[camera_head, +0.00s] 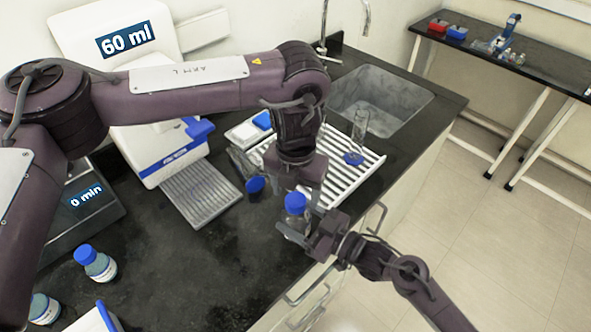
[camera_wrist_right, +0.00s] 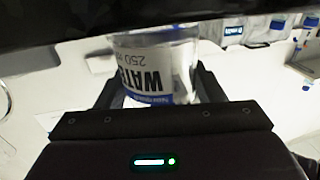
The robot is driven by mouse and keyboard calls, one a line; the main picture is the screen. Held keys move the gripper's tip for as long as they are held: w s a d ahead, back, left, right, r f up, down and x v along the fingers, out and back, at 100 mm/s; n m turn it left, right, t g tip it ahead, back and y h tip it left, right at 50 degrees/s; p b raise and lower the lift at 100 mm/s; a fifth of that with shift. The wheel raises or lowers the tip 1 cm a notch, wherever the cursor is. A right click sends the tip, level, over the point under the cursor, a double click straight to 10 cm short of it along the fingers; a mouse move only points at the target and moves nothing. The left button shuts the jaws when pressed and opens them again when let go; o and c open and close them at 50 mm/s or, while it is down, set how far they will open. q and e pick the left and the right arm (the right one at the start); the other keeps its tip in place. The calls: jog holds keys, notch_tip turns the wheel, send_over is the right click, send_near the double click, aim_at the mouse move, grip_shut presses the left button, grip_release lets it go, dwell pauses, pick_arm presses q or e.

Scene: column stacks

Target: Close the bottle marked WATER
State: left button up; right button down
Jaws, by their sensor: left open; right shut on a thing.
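The clear bottle (camera_head: 294,228) is upright near the counter's front edge, with a blue cap (camera_head: 296,203) on its mouth. In the right wrist view the bottle (camera_wrist_right: 187,68) appears inverted, with a partly visible label reading "WAT" and "250". My right gripper (camera_head: 308,233) is shut around the bottle's body from the right. My left gripper (camera_head: 303,186) is open, pointing down just above and beside the cap. I cannot tell whether the cap is screwed tight. A dark shape hides the bottle's top or bottom edge in the wrist view.
A white ribbed rack (camera_head: 335,187) with a glass cylinder (camera_head: 359,128) lies behind the bottle, before the sink (camera_head: 385,100). Another blue-capped bottle (camera_head: 99,266) stands at the far left.

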aim_at(309, 224)
pick_arm(q)
notch_tip(309, 224, up, 10)
dwell(0.3)
pick_arm(e)
jog(key=shift+c, duration=1.4)
grip_release()
jog(key=b+v, duration=0.2)
jog(key=v, duration=0.5)
jog(key=shift+f, duration=0.15)
jog(key=shift+s+d, duration=0.25)
jog(key=shift+d, duration=0.1)
pick_arm(q)
notch_tip(309, 224, down, 2)
jog(key=shift+f, duration=0.1)
